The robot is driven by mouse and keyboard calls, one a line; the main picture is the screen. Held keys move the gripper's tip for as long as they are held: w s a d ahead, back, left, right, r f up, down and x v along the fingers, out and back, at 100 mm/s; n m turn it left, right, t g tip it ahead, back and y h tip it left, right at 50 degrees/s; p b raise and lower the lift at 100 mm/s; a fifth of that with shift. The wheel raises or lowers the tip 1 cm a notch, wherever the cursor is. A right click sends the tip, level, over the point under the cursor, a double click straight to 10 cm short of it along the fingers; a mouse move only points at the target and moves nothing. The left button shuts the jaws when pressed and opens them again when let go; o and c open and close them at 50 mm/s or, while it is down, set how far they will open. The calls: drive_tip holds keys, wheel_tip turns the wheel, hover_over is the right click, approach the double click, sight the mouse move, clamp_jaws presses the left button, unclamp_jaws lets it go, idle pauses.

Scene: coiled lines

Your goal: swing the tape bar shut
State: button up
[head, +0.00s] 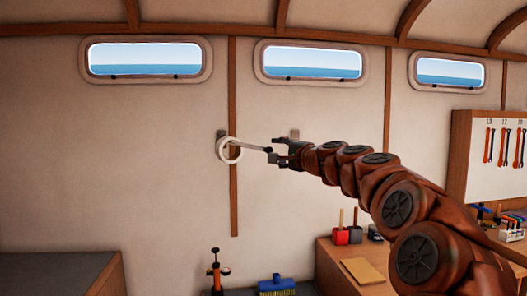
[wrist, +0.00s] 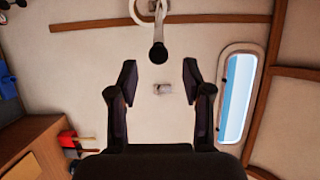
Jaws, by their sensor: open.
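The tape bar (head: 252,148) is a thin pale rod on a wall bracket (head: 221,136), with a white tape roll (head: 238,151) near its bracket end. In the wrist view the bar (wrist: 161,22) ends in a dark round knob (wrist: 158,53) and appears to stand out from the wall, apart from the catch. A small pale catch (wrist: 163,88) sits on the wall and also shows in the head view (head: 295,133). My gripper (wrist: 159,75) is open and empty, its fingertips close to the knob. Contact cannot be told.
A wooden rib (head: 233,200) runs down the wall behind the tape roll. Windows (head: 313,64) line the wall above. Below are a bench with red and dark pots (head: 347,235), a blue brush (head: 276,286) and a pump (head: 215,272). The wall around the bar is clear.

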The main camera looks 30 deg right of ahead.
sight(270, 151)
drive_tip(key=shift+w+f+p, duration=0.1)
drive_tip(key=shift+w+p, duration=0.3)
drive_tip(key=shift+w, duration=2.25)
clamp_jaws()
